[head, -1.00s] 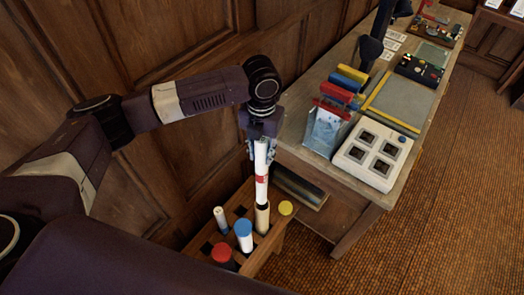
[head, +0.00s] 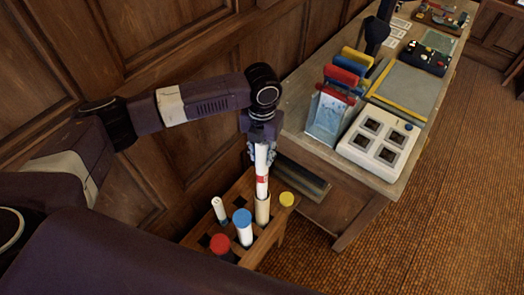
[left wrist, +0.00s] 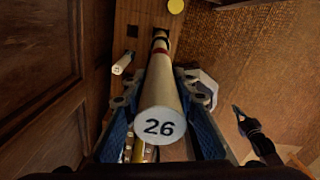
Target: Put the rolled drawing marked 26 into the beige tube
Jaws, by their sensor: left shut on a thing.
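The rolled drawing marked 26 is a white roll (head: 262,160) with a red band. Its round white end face with the number (left wrist: 158,125) shows large in the left wrist view. My left gripper (head: 262,152) is shut on its upper part and holds it nearly upright. The beige tube (head: 262,210) stands in a wooden rack directly below. The roll's lower end meets the tube's mouth and seems to be inside it; how deep is hidden. A dark jointed shape at the right of the left wrist view may be my right gripper (left wrist: 244,122); its jaws are unclear.
The wooden rack (head: 276,225) also holds red-capped (head: 221,243), blue-capped (head: 242,220) and yellow-capped (head: 287,199) tubes and a thin white roll (head: 218,207). A wooden table with a white four-socket box (head: 378,143) stands behind on the right. Wood panelling is close on the left.

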